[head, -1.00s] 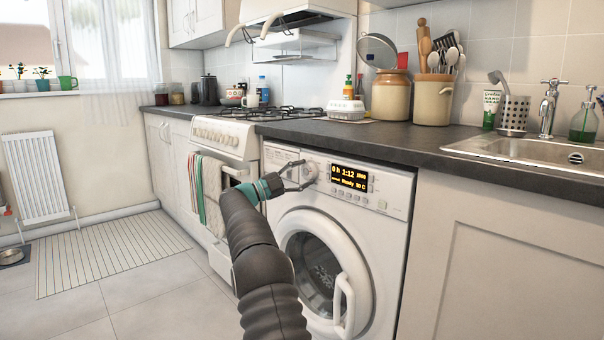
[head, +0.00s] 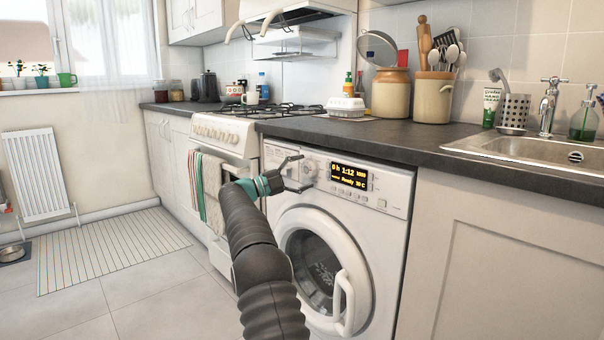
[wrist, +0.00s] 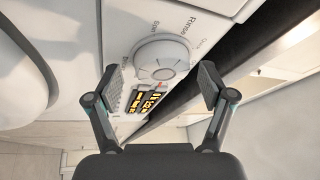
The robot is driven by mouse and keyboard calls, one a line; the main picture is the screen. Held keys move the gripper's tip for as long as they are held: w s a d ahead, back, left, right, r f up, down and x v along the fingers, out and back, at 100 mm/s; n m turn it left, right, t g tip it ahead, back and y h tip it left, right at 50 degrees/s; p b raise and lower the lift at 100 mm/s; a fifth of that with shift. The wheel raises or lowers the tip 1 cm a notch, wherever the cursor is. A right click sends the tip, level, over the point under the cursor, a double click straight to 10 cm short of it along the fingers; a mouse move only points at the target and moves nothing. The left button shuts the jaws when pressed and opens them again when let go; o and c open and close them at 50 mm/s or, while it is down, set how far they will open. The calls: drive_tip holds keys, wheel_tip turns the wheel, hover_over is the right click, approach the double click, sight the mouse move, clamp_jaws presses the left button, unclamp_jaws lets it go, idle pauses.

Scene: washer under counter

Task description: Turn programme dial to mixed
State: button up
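The programme dial (head: 309,169) is a round white knob on the washer's control panel, left of the lit display (head: 348,177). In the wrist view the dial (wrist: 161,58) shows whole between and beyond my fingertips, with the words "Spin" and "Rinse" printed near it. My gripper (head: 305,172) is in front of the panel, open, with one finger on each side of the dial. In the wrist view my gripper (wrist: 160,87) holds nothing, and the fingers look clear of the knob. The dial's pointer setting is too small to tell.
The washer door (head: 325,270) is shut, with its handle (head: 343,300) standing out below the panel. The dark worktop edge (head: 350,143) overhangs the panel. The cooker (head: 222,135) with hanging towels stands to the left.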

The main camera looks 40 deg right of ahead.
drive_tip(key=v, duration=1.2)
idle(0.5)
